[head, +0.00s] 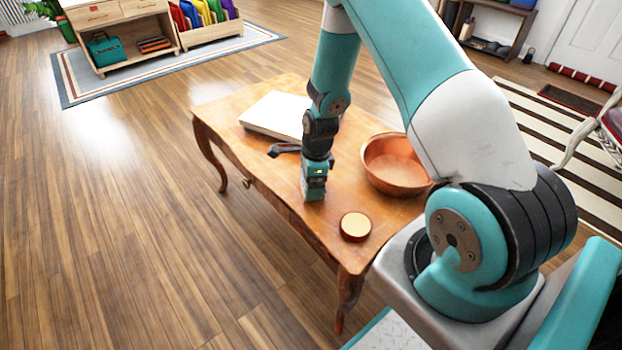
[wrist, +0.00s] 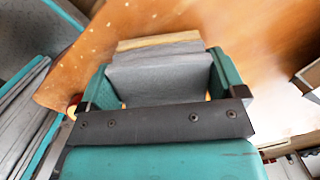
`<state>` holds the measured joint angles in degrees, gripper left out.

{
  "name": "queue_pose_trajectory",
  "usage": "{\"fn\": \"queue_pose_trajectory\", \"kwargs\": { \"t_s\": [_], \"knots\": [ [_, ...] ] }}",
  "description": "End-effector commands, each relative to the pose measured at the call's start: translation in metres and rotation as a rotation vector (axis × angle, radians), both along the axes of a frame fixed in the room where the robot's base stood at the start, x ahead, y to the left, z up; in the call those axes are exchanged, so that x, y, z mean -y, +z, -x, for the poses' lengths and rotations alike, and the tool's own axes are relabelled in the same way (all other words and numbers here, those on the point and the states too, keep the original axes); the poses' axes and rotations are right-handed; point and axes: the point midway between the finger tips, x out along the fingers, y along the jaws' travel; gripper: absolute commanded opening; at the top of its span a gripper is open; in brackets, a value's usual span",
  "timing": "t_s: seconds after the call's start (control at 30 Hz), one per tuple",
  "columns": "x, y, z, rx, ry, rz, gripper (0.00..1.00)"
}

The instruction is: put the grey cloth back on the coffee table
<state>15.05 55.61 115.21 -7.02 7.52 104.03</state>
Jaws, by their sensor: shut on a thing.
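The grey cloth (wrist: 160,78) shows in the wrist view as a grey, layered, folded piece between the teal fingers of my gripper (wrist: 165,85). My gripper is shut on it. In the head view my gripper (head: 314,190) points down over the middle of the wooden coffee table (head: 280,180), close to its top. The cloth cannot be made out there, and I cannot tell whether it touches the table. The orange-brown tabletop also shows in the wrist view (wrist: 80,62).
On the table, a copper bowl (head: 394,167) stands right of my gripper, a round gold-topped tin (head: 355,226) nearer, and a flat white object (head: 272,115) farther back. A dark object (head: 283,150) lies just left of my gripper. The table's near-left edge is clear.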

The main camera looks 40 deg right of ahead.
Motion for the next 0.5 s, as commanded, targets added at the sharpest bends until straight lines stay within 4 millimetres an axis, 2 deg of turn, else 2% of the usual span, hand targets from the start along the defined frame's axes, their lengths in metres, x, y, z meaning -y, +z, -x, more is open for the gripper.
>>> {"fn": "queue_pose_trajectory", "kwargs": {
  "t_s": [0.07,0.1,0.13,0.37,0.5],
  "knots": [
    [0.000,0.000,0.000,0.000,0.000,0.000,0.64],
    [0.000,0.000,0.000,0.000,0.000,0.000,0.92],
    [0.000,0.000,0.000,0.000,0.000,0.000,0.99],
    [0.000,0.001,0.000,0.000,0.000,0.000,1.00],
    [0.001,0.012,0.000,0.002,0.000,0.000,1.00]
  ]
}}
